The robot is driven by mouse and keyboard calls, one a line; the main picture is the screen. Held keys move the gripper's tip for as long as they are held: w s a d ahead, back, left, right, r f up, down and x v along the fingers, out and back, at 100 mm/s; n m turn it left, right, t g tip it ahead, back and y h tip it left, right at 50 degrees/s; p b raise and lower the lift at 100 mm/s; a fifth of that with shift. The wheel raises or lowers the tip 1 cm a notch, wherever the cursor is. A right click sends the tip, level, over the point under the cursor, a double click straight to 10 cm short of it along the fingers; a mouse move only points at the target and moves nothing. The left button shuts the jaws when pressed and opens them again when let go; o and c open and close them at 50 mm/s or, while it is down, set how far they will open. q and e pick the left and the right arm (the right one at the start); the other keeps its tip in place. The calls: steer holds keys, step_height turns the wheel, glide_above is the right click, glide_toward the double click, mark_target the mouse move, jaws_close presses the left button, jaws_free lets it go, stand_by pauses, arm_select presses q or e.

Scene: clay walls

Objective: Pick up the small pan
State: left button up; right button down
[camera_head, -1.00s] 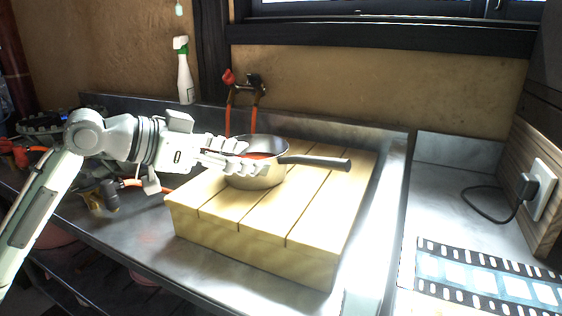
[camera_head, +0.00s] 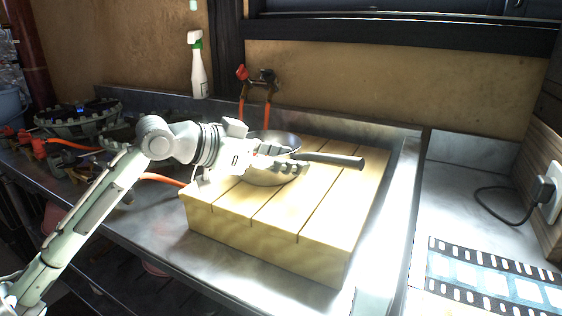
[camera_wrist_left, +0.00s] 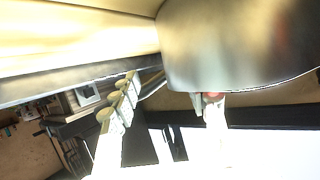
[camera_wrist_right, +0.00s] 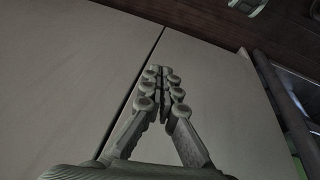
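The small pan (camera_head: 268,178), with a metal body and a long black handle (camera_head: 330,159) pointing right, sits on a wooden block (camera_head: 300,238) in the head view. My left gripper (camera_head: 279,158) is at the pan's near side. One finger lies over the pan's opening and the other in front of its wall. In the left wrist view the pan (camera_wrist_left: 235,45) fills the upper right, and the fingers of my left gripper (camera_wrist_left: 168,105) are spread apart near its rim. My right gripper (camera_wrist_right: 161,80) is shut and empty in the right wrist view, away from the pan.
A spray bottle (camera_head: 197,68) and a red-handled tap (camera_head: 258,80) stand behind the block. Clutter (camera_head: 80,125) lies on the counter's left. A film-strip mat (camera_head: 490,278) lies at the right, below a plug and cable (camera_head: 510,210). The counter before the block is clear.

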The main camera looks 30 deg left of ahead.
mark_target(281, 155)
arm_select(q)
jaws_close()
arm_select(e)
steer(key=shift+s+d, duration=0.1)
steer(key=shift+d, duration=0.15)
arm_select(q)
steer(key=shift+r, duration=0.2)
arm_select(e)
steer(key=shift+a, duration=0.2)
